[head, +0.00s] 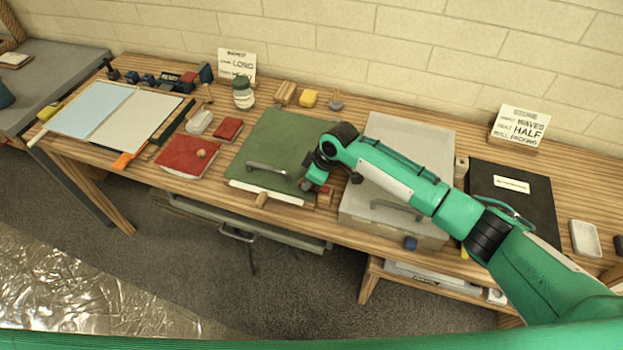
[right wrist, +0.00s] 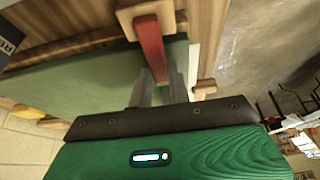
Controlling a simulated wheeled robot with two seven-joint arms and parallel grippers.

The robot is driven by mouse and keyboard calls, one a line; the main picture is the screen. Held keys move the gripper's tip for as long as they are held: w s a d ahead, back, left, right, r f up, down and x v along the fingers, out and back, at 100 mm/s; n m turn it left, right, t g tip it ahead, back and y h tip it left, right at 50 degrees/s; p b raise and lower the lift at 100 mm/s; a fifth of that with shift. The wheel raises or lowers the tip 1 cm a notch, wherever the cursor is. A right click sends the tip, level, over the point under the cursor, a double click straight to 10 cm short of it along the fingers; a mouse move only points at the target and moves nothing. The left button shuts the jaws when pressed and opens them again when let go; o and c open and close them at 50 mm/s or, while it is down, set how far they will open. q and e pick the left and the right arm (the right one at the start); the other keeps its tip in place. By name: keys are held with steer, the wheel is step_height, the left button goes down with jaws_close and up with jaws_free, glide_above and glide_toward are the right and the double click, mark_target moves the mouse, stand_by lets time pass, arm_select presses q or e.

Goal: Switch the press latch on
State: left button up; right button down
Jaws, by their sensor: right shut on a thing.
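The press latch shows in the right wrist view as a red lever (right wrist: 150,45) on a small wooden block (right wrist: 127,15). My right gripper (right wrist: 158,82) is shut on the red lever, with a finger on each side of it. In the head view my right gripper (head: 311,187) is low at the front right corner of the green press board (head: 270,142). There the gripper and arm hide most of the latch. My left gripper is in neither view.
A grey metal box (head: 425,143) with a handle stands right of the green board, close to my right arm. A black folder (head: 540,210) lies further right. A red book (head: 180,157) lies to the left. Two signs (head: 237,63), (head: 519,127) stand at the back.

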mark_target(328, 189)
steer(key=c, duration=1.3)
jaws_free()
steer(key=shift+d+r, duration=0.1)
steer(key=shift+r, duration=0.15)
steer(key=b+v, duration=0.3)
steer(key=v, duration=1)
steer(key=shift+b, duration=0.3)
steer(key=shift+d, duration=0.1)
